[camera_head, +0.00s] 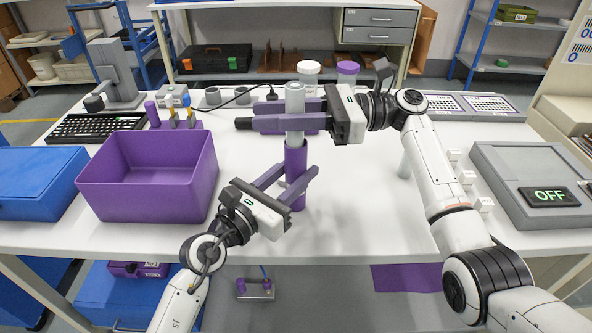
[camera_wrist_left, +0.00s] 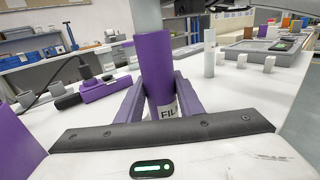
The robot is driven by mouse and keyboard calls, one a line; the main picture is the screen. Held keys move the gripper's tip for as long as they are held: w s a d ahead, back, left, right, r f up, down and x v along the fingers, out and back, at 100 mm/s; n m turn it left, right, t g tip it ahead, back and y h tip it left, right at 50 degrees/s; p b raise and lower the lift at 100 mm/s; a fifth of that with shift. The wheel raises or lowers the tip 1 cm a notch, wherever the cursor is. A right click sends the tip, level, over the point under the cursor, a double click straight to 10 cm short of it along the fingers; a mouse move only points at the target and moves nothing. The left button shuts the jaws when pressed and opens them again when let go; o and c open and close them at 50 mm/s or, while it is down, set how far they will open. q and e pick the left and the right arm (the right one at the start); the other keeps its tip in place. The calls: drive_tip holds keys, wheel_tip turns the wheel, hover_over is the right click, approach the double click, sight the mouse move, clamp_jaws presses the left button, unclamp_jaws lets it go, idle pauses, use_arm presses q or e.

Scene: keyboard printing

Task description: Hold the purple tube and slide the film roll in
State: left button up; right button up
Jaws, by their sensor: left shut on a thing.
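The purple tube (camera_head: 296,160) stands upright on the table and carries a white label reading "FIL" in the left wrist view (camera_wrist_left: 157,75). My left gripper (camera_head: 298,170) is shut on the tube, with one finger on each side. The pale grey film roll (camera_head: 295,98) is upright directly above the tube, in line with it. Its lower end meets the tube's top; how far it is inside is hidden. It also shows above the tube in the left wrist view (camera_wrist_left: 147,14). My right gripper (camera_head: 246,122) is shut around the film roll, its fingers pointing left.
A purple bin (camera_head: 150,205) and blue box (camera_head: 40,180) stand left. A keyboard (camera_head: 95,127) lies behind them. White- and purple-topped containers (camera_head: 309,72) stand behind the roll. A grey device with an "OFF" display (camera_head: 548,196) is right. The front middle table is clear.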

drive_tip(key=o, duration=0.4)
drive_tip(key=shift+o, duration=0.2)
drive_tip(key=w+d, duration=0.1)
drive_tip(key=d, duration=1.1)
use_arm(q)
drive_tip(key=o, duration=1.1)
